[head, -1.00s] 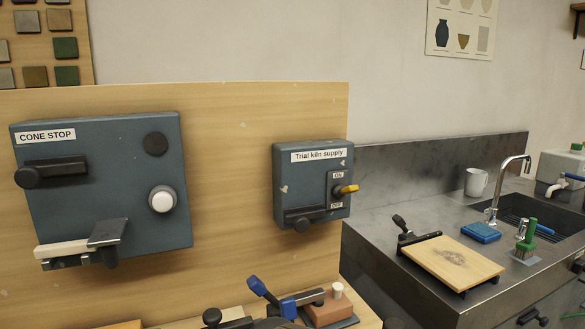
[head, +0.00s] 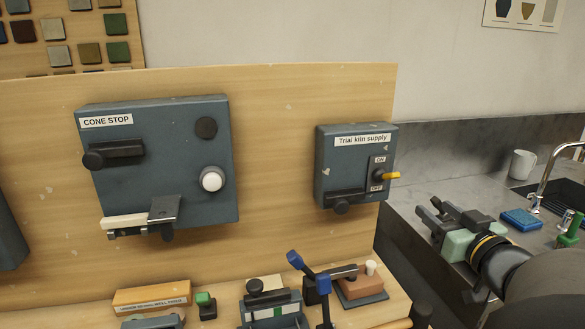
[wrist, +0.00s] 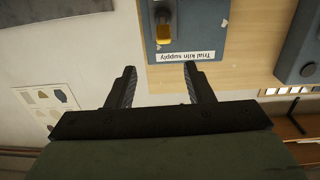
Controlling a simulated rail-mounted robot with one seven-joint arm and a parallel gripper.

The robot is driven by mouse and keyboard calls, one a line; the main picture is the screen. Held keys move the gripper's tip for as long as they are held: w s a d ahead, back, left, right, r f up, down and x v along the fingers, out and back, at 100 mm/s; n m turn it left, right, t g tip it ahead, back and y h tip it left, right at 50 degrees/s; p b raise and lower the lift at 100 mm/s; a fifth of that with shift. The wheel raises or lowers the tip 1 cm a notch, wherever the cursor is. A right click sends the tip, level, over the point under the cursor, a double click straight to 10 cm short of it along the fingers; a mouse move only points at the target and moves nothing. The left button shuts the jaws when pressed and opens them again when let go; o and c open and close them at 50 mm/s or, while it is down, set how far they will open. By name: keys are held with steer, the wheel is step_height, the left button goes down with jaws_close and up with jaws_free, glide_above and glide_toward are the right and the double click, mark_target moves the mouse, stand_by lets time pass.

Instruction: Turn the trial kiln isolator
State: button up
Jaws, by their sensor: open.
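The trial kiln isolator is a blue-grey box (head: 335,165) labelled "Trial kiln supply" at the right end of a wooden board. Its yellow-tipped handle (head: 391,176) points right, between the ON and OFF marks. My gripper (head: 431,212) is open and empty, to the right of the box and slightly lower in the head view, apart from the handle. In the wrist view, the box shows upside down, with the yellow handle (wrist: 163,28) beyond the open fingertips (wrist: 159,70), roughly in line with the gap between them. A black lever (head: 343,200) sits low on the box.
A larger "CONE STOP" box (head: 155,165) with knobs and a white button is left on the board (head: 275,120). A blue-handled clamp (head: 312,275) and other fixtures stand on the bench below. A sink counter (head: 430,165) with a white mug (head: 522,164) lies right.

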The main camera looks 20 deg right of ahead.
mark_target(392, 175)
steer(key=w, duration=0.5)
steer(key=w+d+p, duration=0.1)
steer(key=w, duration=1)
steer(key=shift+w+d+r+p, duration=0.15)
steer(key=shift+w+d+p, duration=0.1)
steer(key=shift+w+p, duration=0.15)
steer(key=c, duration=1)
